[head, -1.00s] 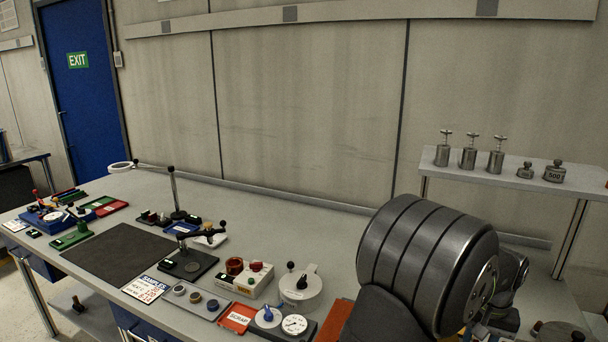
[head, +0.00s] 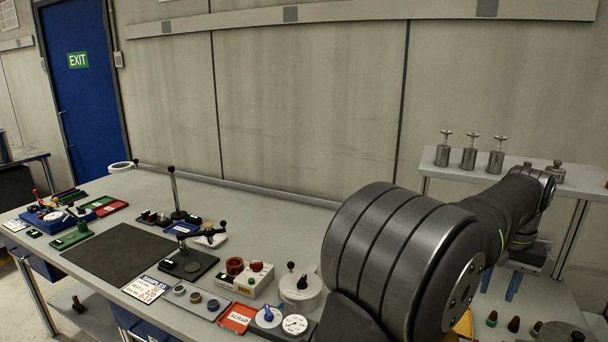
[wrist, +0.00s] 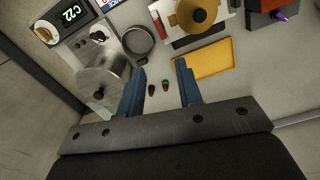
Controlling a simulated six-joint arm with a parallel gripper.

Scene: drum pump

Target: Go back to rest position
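My gripper (wrist: 160,90) shows in the wrist view with its two blue fingers wide apart and nothing between them. In the head view its blue fingers (head: 499,284) point down over the right part of the bench, below the raised shelf. My arm reaches across the right side of the head view and hides part of the bench. Two small dark plugs (wrist: 158,87) lie beyond the fingertips in the wrist view, apart from them. Several small plugs (head: 513,324) show below the gripper in the head view.
A raised shelf (head: 455,167) with metal weights stands behind my arm. A round metal vessel (wrist: 104,75) and a yellow tray (wrist: 203,61) lie near the gripper. The grey bench (head: 270,215) carries several fixtures at left; its back strip is clear.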

